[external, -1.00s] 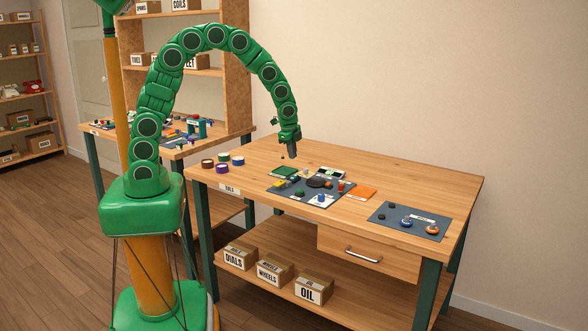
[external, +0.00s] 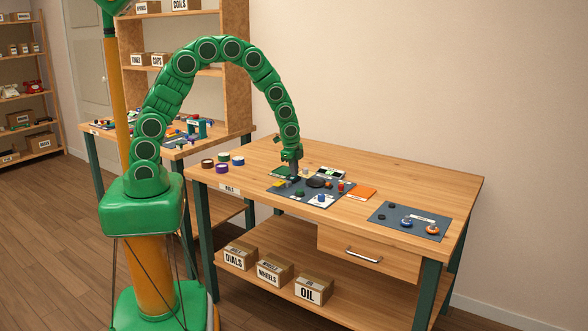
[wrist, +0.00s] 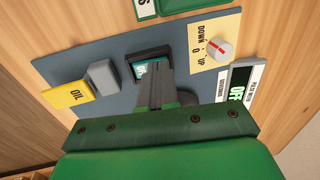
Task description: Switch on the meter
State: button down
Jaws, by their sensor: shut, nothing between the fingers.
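The meter (wrist: 238,93) is a white-edged block with a dark display reading OFF, at the right of the wrist view. It looks like the white block with a dark display at the back of the mat in the external view (external: 325,174). My gripper (wrist: 153,75) is shut and empty. Its fingertips are at a black-framed rocker-like part (wrist: 148,62) with a teal-white face, partly hidden by the fingers. I cannot tell whether they touch it. In the external view my gripper (external: 295,179) is low over the left part of the dark mat.
A yellow OIL block (wrist: 67,94) and a grey block (wrist: 102,76) lie left. Tape rolls (external: 222,168), an orange sheet (external: 361,193) and a second mat (external: 392,226) share the table.

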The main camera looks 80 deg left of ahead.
jog(key=shift+w+f, duration=0.1)
jog(key=shift+f+h, duration=0.1)
jog(key=shift+h, duration=0.2)
jog(key=shift+g, duration=0.3)
jog(key=shift+f, duration=0.1)
jog(key=shift+d, duration=0.15)
jog(key=shift+s+d, duration=0.45)
jog(key=shift+s, duration=0.25)
notch_tip(320, 180, up, 14)
jog(key=s+d, duration=0.1)
dwell(0.6)
